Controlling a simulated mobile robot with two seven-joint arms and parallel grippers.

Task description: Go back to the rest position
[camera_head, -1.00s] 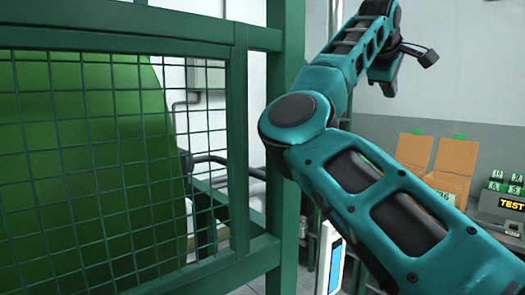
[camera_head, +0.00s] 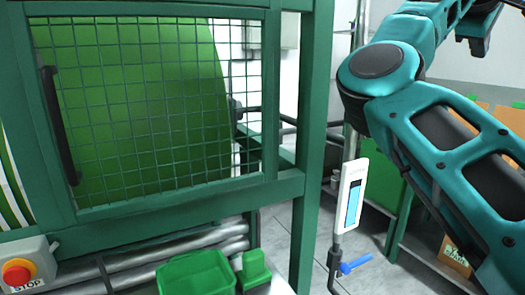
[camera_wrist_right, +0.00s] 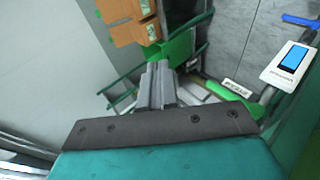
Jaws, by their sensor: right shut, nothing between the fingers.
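My right arm, teal with dark joints, reaches up along the right side of the head view. Its dark gripper (camera_head: 480,42) is at the top right, partly cut off by the frame edge. In the right wrist view the grey fingers of the right gripper (camera_wrist_right: 158,88) lie together, shut and empty. They are in the air, touching nothing that I can see. My left gripper is not in view.
A green machine frame with a mesh door (camera_head: 150,110) fills the left. A STOP button box (camera_head: 27,267) and green bin (camera_head: 195,273) are below. A white panel with a blue screen (camera_head: 352,195) stands between machine and arm. Cardboard boxes (camera_wrist_right: 128,22) show in the wrist view.

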